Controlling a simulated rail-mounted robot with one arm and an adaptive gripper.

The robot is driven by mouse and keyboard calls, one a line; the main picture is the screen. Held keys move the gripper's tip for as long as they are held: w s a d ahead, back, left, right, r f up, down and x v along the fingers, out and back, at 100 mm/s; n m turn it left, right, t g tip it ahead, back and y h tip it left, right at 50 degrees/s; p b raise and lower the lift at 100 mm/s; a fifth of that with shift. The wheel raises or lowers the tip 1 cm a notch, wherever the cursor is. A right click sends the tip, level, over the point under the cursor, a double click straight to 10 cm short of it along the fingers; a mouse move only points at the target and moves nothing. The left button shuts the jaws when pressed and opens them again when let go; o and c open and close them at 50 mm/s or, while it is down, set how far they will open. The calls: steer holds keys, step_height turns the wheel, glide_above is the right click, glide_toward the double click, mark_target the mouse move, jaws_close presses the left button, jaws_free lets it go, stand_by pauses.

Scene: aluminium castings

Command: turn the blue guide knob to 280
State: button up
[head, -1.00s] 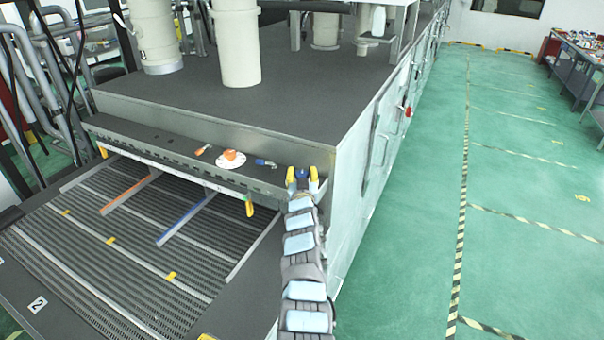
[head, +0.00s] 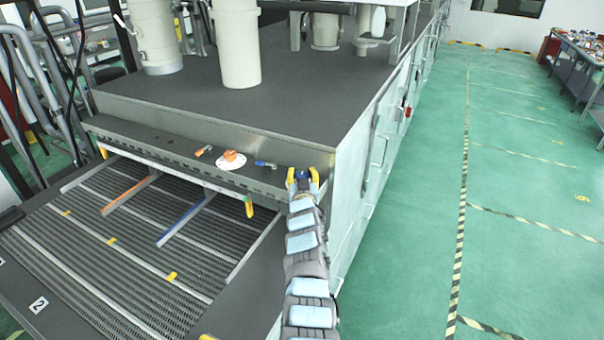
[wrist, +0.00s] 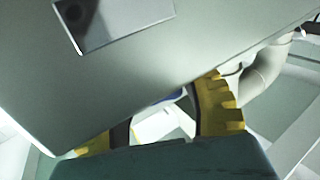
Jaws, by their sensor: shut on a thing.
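The blue guide knob (head: 302,172) is at the right end of the machine's front ledge. Only a small blue part shows between the yellow fingers of my gripper (head: 303,179). My gripper is shut on it. In the wrist view, the yellow fingers of my gripper (wrist: 155,125) sit beyond a grey metal plate, and a thin dark-blue sliver of the knob (wrist: 178,96) shows past the plate's edge. Most of the knob is hidden. No scale or number for it can be read. The blue guide bar (head: 186,220) lies over the ribbed conveyor.
Left of my gripper on the ledge are a small blue lever (head: 265,163), an orange knob on a white disc (head: 231,159) and an orange lever (head: 203,150). An orange guide bar (head: 128,195) lies farther left. The green floor (head: 500,200) at right is clear.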

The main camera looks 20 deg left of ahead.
steer(key=shift+a, duration=0.1)
stand_by(0.7)
steer(key=o, duration=1.3)
steer(key=shift+c, duration=0.2)
steer(key=shift+s+f, duration=0.1)
